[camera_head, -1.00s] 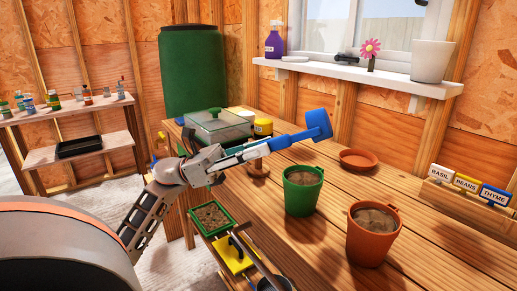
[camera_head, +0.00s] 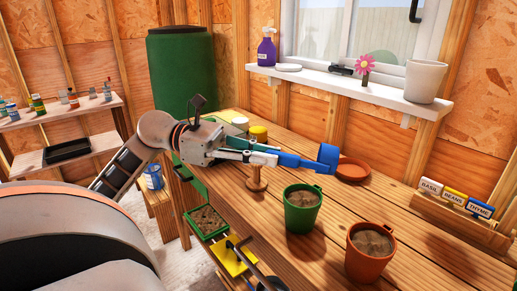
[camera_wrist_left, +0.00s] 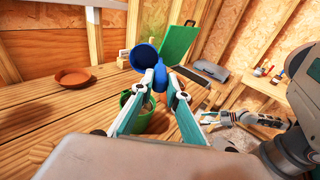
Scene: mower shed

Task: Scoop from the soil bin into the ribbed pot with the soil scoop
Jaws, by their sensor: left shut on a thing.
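The blue soil scoop (camera_head: 327,158) is in my left gripper (camera_head: 276,158), which is shut on its handle. The scoop points right, its head raised above and behind the green pot, apart from it. The wrist view also shows the blue scoop head (camera_wrist_left: 145,55) beyond the left fingertips (camera_wrist_left: 155,84). The green pot (camera_head: 301,215) and the orange pot (camera_head: 366,262) stand upright on the bench with soil inside. I cannot make out ribs on either. A green bin of soil (camera_head: 207,222) sits lower, beside the bench's left edge. Whether the scoop holds soil is hidden.
A terracotta saucer (camera_head: 353,170) lies behind the pots. A wooden rack with BASIL, BEANS and THYME labels (camera_head: 464,215) stands at the right. A yellow piece (camera_head: 235,256) lies near the soil bin. The bench between the pots and the rack is clear.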

